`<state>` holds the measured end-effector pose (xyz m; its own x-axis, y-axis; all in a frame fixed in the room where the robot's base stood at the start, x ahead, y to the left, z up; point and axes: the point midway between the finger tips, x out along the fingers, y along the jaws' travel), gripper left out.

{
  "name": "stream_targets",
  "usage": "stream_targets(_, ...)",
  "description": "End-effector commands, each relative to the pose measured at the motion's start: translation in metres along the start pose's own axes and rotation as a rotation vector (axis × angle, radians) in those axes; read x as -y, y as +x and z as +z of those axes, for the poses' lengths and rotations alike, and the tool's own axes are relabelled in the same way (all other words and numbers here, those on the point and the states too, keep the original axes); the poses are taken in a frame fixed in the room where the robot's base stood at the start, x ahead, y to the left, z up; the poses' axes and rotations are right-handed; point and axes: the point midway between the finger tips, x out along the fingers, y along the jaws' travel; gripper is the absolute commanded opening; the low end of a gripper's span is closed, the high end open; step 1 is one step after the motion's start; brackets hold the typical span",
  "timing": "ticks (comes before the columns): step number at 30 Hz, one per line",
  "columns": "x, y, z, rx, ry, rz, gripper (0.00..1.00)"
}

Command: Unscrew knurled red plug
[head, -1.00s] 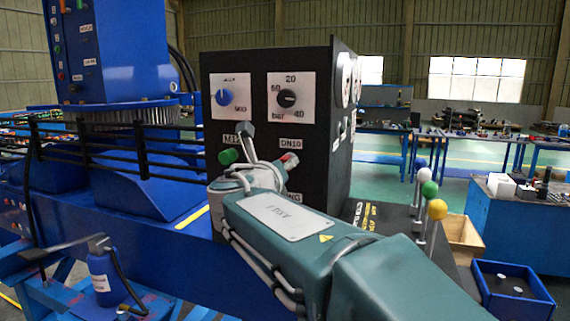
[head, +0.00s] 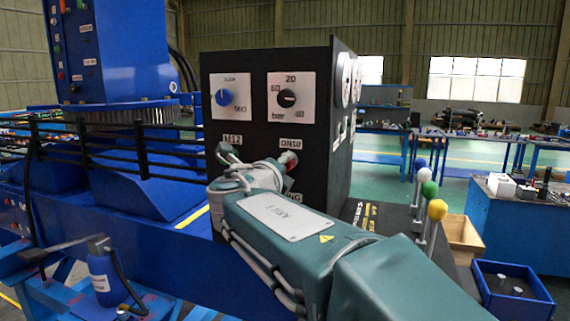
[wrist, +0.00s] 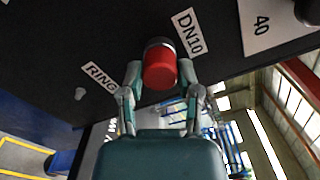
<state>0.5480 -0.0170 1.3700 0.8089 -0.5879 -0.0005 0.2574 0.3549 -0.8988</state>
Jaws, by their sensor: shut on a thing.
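The knurled red plug (wrist: 160,70) sits in a dark socket on the black panel, beside the DN10 label, in the wrist view. My gripper (wrist: 161,75) has one finger on each side of the plug and is shut on it. In the head view the red plug (head: 289,158) shows as a small red end beneath the DN10 label, just beyond my wrist. My fingers are mostly hidden there by my wrist and arm. I cannot tell how far the plug is screwed in.
The black panel (head: 255,115) carries a blue knob (head: 222,97) and a black knob (head: 287,98) above. A green plug (head: 223,150) is left of my wrist. Ball-topped levers (head: 430,190) stand to the right. A blue open box (head: 512,290) is at lower right.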

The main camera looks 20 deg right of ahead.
Motion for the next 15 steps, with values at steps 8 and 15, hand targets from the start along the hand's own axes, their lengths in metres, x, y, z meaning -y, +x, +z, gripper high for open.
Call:
stream_targets(8,-0.0005,-0.0001,-0.0002,-0.001,-0.016,0.001,0.57)
stream_targets(15,-0.0002,-0.0001,-0.0001,0.000,-0.014,0.000,0.84)
